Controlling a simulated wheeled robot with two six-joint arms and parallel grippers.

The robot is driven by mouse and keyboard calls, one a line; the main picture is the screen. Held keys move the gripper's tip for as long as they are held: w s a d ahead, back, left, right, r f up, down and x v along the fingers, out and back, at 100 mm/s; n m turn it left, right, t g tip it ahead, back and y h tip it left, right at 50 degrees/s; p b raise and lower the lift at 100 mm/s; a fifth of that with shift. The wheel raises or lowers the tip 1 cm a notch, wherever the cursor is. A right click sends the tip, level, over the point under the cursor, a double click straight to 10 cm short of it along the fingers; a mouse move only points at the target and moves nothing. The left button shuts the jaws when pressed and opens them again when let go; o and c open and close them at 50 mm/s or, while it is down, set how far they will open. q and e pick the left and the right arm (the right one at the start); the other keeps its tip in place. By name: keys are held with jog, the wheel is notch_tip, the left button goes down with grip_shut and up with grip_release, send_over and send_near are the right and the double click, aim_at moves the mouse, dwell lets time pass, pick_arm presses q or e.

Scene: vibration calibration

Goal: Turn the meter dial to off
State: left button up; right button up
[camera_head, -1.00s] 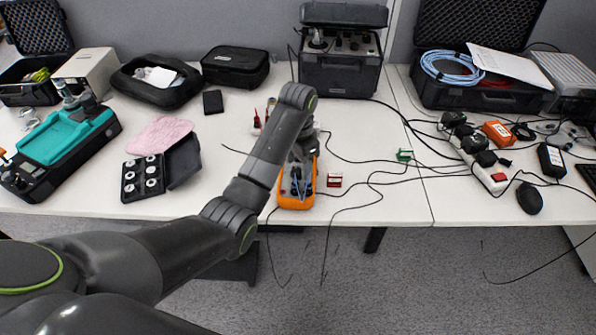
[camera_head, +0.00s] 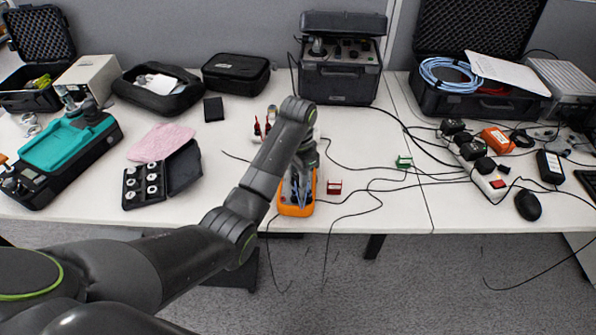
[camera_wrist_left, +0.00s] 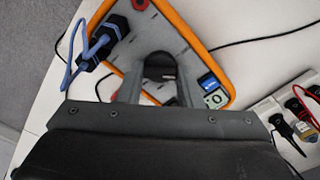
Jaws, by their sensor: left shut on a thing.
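The meter (camera_head: 297,211) has an orange rim and lies on the white table near its front edge. In the left wrist view its grey face and orange rim (camera_wrist_left: 186,30) fill the upper middle. My left gripper (camera_wrist_left: 159,75) is over that face, shut on the dark round dial (camera_wrist_left: 160,67), with one finger on each side. My arm hides much of the meter in the head view, where the gripper (camera_head: 299,178) points down at it. Blue leads are plugged into the meter, and its small screen (camera_wrist_left: 215,99) shows partly. My right gripper is not in view.
A small red block (camera_head: 334,188) and a green block (camera_head: 404,162) are right of the meter, among thin black cables. A power strip (camera_head: 488,180) lies further right. An open black case (camera_head: 145,187) is to the left. A black equipment box (camera_head: 339,84) stands behind.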

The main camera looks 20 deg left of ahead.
pick_arm(q)
jog(key=n+p, duration=0.2)
jog(key=p, duration=0.2)
jog(key=n+p, duration=0.3)
jog(key=p, duration=0.1)
jog(key=shift+r+p, duration=0.35)
jog(key=shift+p, duration=0.05)
jog(key=shift+f+n+p, duration=0.2)
jog(key=shift+n+p, duration=0.95)
jog(key=shift+n, duration=0.15)
jog(key=shift+f, duration=0.1)
jog(key=o, duration=1)
jog(key=shift+r+p, duration=1.2)
jog(key=shift+r, duration=7.55)
